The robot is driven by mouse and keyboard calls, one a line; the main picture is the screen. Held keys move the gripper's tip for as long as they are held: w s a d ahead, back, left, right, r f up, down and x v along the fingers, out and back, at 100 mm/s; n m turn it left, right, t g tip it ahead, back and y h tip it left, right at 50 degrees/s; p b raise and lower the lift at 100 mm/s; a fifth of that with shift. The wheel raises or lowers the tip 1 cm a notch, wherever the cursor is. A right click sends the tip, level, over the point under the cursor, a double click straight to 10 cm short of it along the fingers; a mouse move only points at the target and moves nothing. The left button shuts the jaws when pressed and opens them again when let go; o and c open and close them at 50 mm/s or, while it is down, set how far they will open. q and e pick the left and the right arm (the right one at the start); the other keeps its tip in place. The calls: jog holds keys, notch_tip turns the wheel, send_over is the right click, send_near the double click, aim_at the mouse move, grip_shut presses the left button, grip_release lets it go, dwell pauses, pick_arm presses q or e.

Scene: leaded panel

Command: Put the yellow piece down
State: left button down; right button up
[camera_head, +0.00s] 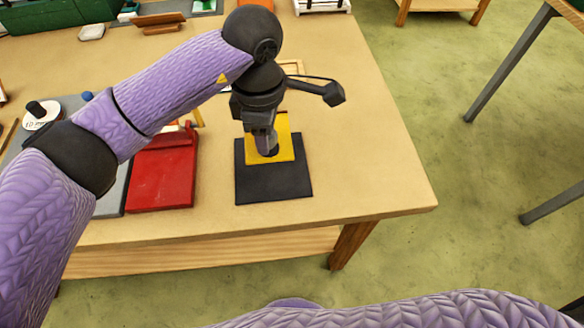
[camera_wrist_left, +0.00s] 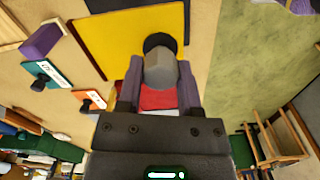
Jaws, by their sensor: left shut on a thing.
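The yellow piece (camera_head: 284,143) is a flat square plate with a knob. It is over the black square mat (camera_head: 275,187) near the table's front right; I cannot tell whether it touches the mat. My left gripper (camera_head: 266,147) points down over it and is shut on its knob. In the left wrist view, the yellow plate (camera_wrist_left: 112,45) shows beyond the fingers of my left gripper (camera_wrist_left: 160,92), with the grey knob (camera_wrist_left: 161,73) between them. The gripper hides part of the plate in the head view. My right gripper is out of view.
A red case (camera_head: 160,178) lies left of the mat, beside a grey panel (camera_head: 112,193). A wooden frame (camera_head: 293,67) lies behind my gripper. The table (camera_head: 375,170) is clear right of the mat, up to its edge.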

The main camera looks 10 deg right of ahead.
pick_arm(q)
notch_tip(320, 180, down, 10)
jog(key=shift+r+b, duration=0.2)
jog(key=shift+b, duration=0.45)
jog(key=shift+f, duration=0.1)
jog(key=c, duration=0.7)
grip_release()
jog(key=shift+f, duration=0.15)
jog(key=o, duration=0.4)
jog(key=shift+o, duration=0.2)
